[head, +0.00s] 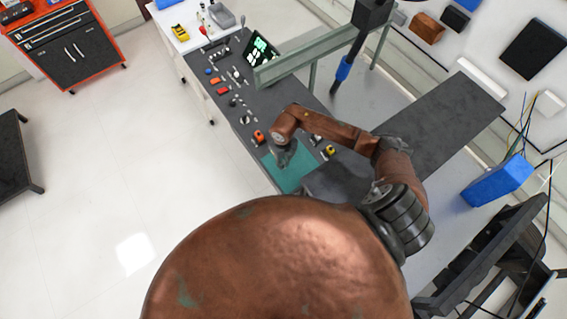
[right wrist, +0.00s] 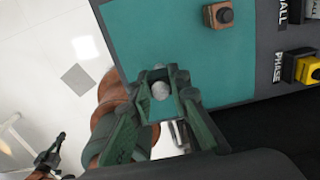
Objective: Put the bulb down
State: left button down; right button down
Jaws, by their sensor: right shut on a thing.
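My right gripper (head: 283,160) is over the teal mat (head: 295,174) at the near end of the dark console in the head view. In the right wrist view the green fingers of the gripper (right wrist: 160,92) are closed around a pale, round bulb (right wrist: 160,91). Only its rounded end shows; the rest is hidden by the fingers. The teal mat (right wrist: 175,35) lies behind and beyond the bulb. I cannot tell whether the bulb touches the mat.
A brown block with a dark button (right wrist: 218,16) stands on the mat's upper right. A yellow switch (right wrist: 307,69) sits beside the PHASE label. Several coloured controls line the console (head: 225,75). A green rail (head: 320,52) crosses above its right side. The mat's middle is clear.

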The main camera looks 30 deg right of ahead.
jog(key=shift+f, duration=0.75)
jog(key=shift+f, duration=0.1)
jog(key=c, duration=2.3)
grip_release()
jog(key=shift+f, duration=0.1)
jog(key=o, duration=0.5)
